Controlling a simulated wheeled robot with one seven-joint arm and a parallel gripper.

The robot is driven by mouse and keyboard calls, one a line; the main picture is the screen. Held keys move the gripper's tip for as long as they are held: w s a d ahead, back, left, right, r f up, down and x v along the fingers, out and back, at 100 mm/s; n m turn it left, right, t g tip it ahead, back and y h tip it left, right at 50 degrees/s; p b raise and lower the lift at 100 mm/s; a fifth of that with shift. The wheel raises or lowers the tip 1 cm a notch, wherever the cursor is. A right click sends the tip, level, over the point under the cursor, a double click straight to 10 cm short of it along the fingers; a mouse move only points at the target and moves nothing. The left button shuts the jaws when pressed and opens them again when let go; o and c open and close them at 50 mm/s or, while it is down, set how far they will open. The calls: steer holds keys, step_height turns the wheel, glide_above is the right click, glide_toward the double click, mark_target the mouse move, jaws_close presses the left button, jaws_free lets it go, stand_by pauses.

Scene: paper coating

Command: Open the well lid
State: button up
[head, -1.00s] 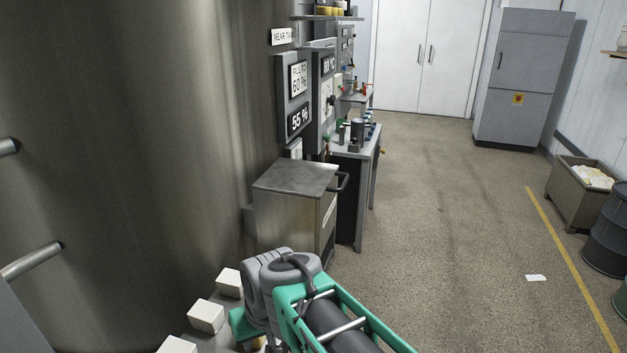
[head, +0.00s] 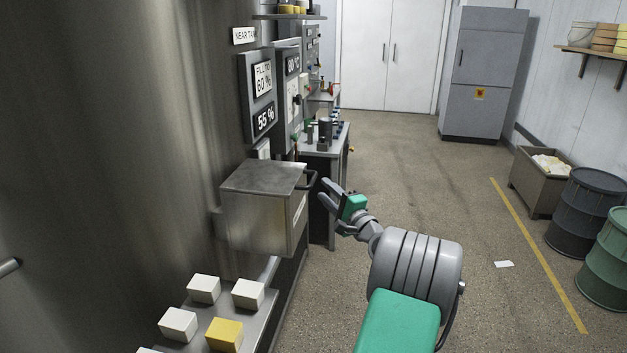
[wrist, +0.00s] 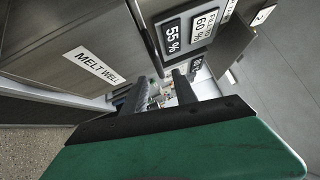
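The melt well is a steel box (head: 258,222) standing against the large tank. Its flat lid (head: 262,177) looks closed. A dark bar handle (head: 312,181) sticks out from the lid's right side. My gripper (head: 323,190) is just right of the box, close to the handle, with its fingers pointing toward it; I cannot tell whether they touch. In the wrist view its two dark fingers (wrist: 158,92) are apart with nothing clearly between them. The well's face with the "MELT WELL" label (wrist: 93,65) shows at upper left there. The handle is not clear in that view.
White blocks (head: 203,289) and a yellow block (head: 225,334) sit on a ledge in front of the well. Display panels (head: 262,95) hang above it. A small workbench (head: 326,150) stands behind.

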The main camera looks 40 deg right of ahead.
mark_target(313, 177)
steer(key=w, duration=0.2)
steer(key=w+p, duration=0.1)
steer(key=w, duration=0.2)
steer(key=w+r, duration=0.1)
steer(key=w, duration=0.1)
steer(key=shift+w+d+p, duration=0.15)
steer(key=shift+d+p, duration=0.2)
steer(key=shift+d, duration=0.05)
jaws_close()
stand_by(0.8)
